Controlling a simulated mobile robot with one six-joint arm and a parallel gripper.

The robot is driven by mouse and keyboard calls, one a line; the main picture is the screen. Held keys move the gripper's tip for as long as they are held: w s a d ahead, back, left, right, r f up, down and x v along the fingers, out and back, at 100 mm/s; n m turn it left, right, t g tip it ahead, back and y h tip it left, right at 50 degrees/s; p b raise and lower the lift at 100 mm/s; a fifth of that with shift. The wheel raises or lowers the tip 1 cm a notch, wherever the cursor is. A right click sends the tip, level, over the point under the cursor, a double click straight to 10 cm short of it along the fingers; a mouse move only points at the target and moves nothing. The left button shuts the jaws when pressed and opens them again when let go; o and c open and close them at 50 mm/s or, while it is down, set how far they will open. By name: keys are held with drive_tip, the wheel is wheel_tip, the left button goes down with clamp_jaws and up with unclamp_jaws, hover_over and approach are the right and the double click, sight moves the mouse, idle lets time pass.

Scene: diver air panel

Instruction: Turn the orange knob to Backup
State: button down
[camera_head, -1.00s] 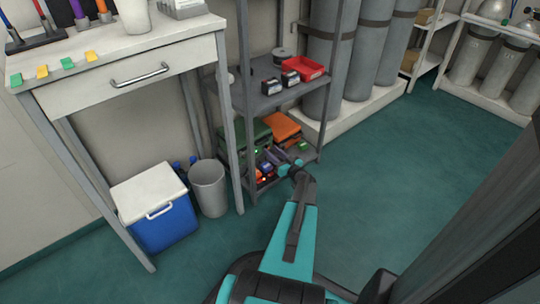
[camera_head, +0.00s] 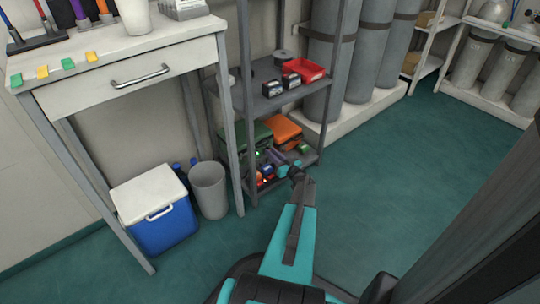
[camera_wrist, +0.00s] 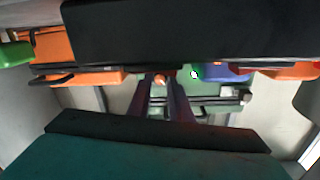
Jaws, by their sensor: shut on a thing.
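In the wrist view, a small orange knob (camera_wrist: 161,79) shows between the tips of my two fingers. My gripper (camera_wrist: 161,86) is shut on it. A green light (camera_wrist: 194,74) glows just right of the knob. Knob markings, including Backup, are not readable, so its setting cannot be told. In the head view, my gripper (camera_head: 274,156) reaches in at the lower shelf of the grey rack, by a small panel with a green light (camera_head: 257,153). The knob cannot be made out clearly there.
Orange (camera_head: 284,130) and green (camera_head: 257,136) cases lie behind my gripper on the lower shelf (camera_head: 257,196). A grey bin (camera_head: 209,189) and a blue cooler (camera_head: 161,226) stand left. Floor to the right is clear.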

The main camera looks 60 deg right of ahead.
drive_tip(key=shift+w+a+r+p, duration=0.1)
drive_tip(key=shift+w+r+p, duration=0.1)
drive_tip(key=shift+w+p, duration=0.5)
drive_tip(key=p, duration=0.2)
drive_tip(key=m+p, duration=0.1)
drive_tip(key=shift+s+r+m+p, duration=0.1)
drive_tip(key=shift+s+m+p, duration=0.1)
drive_tip(key=shift+m+p, duration=0.15)
drive_tip(key=m+p, duration=0.1)
drive_tip(key=p, duration=0.1)
drive_tip(key=shift+p, duration=0.4)
drive_tip(key=m+p, duration=0.3)
drive_tip(key=p, duration=0.4)
drive_tip(key=m+p, duration=0.2)
drive_tip(key=p, duration=0.1)
drive_tip(key=shift+m+y+p, duration=0.3)
drive_tip(key=shift+m, duration=0.05)
drive_tip(key=shift+m+p, duration=0.75)
drive_tip(key=shift+m, duration=0.15)
drive_tip(key=shift+s+a+m, duration=0.15)
drive_tip(key=shift+m, duration=1.05)
drive_tip(key=m, duration=0.4)
drive_tip(key=shift+s+m, duration=0.15)
drive_tip(key=shift+m, duration=0.15)
